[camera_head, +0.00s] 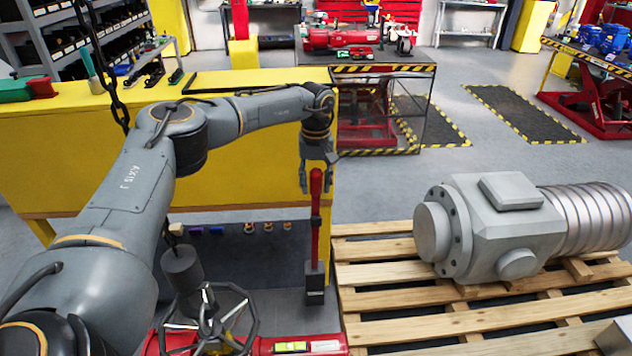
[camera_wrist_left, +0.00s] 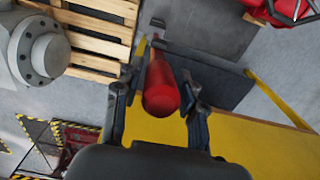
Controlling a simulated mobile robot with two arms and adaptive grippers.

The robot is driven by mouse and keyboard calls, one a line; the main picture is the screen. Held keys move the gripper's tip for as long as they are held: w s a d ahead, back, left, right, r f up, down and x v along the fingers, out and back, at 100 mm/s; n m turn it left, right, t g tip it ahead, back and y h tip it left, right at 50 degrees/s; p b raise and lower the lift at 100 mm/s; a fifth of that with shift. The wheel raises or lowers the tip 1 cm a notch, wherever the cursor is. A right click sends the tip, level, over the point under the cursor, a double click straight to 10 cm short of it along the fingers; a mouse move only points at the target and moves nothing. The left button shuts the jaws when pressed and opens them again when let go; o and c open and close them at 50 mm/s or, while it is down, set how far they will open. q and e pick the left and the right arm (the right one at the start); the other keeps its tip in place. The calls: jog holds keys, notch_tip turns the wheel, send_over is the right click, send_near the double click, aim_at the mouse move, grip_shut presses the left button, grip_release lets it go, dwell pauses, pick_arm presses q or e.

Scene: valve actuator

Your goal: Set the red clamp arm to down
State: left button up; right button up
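The red clamp arm (camera_head: 316,215) stands upright on a dark grey block base (camera_head: 315,284), beside the right end of the yellow bench. My left gripper (camera_head: 317,172) points down over its top end, with one finger on each side. In the left wrist view the rounded red tip of the clamp arm (camera_wrist_left: 161,95) lies between the fingers of my left gripper (camera_wrist_left: 160,108). The fingers are open, with gaps seen beside the red tip. My right gripper does not show in either view.
A grey valve actuator (camera_head: 490,225) with a ribbed cylinder lies on a wooden pallet (camera_head: 420,325) at the right. A red body with a handwheel (camera_head: 215,320) is in front. The yellow bench (camera_head: 60,150) stands behind my left arm, and a chain (camera_head: 105,75) hangs at the left.

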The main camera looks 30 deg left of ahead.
pick_arm(q)
grip_shut()
jog(key=shift+s+d+f, duration=0.2)
jog(key=shift+s+d, duration=0.15)
jog(key=shift+s, duration=0.15)
jog(key=s+d+f+t+y+b, duration=0.1)
jog(key=s+d+f+t+b, duration=0.1)
jog(key=s+d+b, duration=0.3)
jog(key=s+d+f+t+y+b, duration=0.2)
jog(key=s+d+f+b, duration=0.3)
jog(key=s, duration=0.3)
jog(key=shift+s+d+b, duration=0.25)
jog(key=shift+s+b, duration=0.1)
jog(key=shift+b, duration=0.45)
jog(key=shift+t, duration=0.3)
